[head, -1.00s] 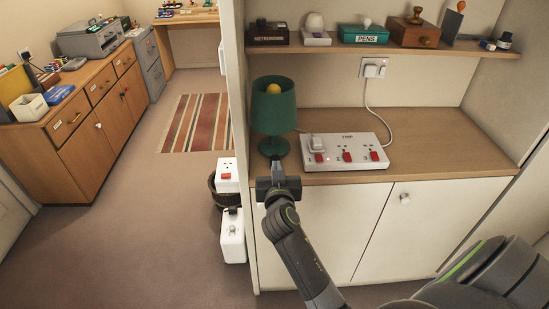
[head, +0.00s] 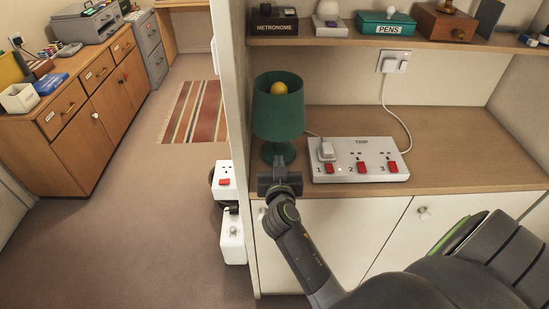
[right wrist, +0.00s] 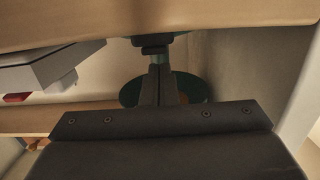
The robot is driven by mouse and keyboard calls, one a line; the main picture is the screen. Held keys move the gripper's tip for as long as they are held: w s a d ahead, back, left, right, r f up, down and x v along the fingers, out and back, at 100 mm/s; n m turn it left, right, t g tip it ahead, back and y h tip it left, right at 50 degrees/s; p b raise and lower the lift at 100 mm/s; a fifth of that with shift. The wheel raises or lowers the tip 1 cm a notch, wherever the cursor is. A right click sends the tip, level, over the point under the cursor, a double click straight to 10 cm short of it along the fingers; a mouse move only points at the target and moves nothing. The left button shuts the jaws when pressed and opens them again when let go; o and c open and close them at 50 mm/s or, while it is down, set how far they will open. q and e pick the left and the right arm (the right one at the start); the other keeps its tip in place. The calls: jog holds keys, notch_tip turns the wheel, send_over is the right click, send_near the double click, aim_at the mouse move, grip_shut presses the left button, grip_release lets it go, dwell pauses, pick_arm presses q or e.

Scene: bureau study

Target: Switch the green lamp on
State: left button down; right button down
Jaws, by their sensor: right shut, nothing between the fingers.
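The green lamp (head: 279,112) stands upright near the left end of the wooden counter. A yellow bulb shows over its shade, with no clear glow. My right gripper (head: 279,166) is shut and empty, just in front of the lamp's base, partly covering it; I cannot tell whether they touch. In the right wrist view the shut fingers (right wrist: 158,80) overlap the lamp, whose green shade (right wrist: 192,88) shows behind them. My left gripper is out of view.
A shelf (head: 345,42) above holds a metronome box, a PENS box and other items. A wall socket (head: 394,62) holds a plug with a white cord. A wall panel (head: 234,110) stands close left of the lamp. The counter's right part is clear.

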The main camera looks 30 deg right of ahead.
jog(key=shift+s+a+f, duration=0.15)
jog(key=shift+f, duration=0.25)
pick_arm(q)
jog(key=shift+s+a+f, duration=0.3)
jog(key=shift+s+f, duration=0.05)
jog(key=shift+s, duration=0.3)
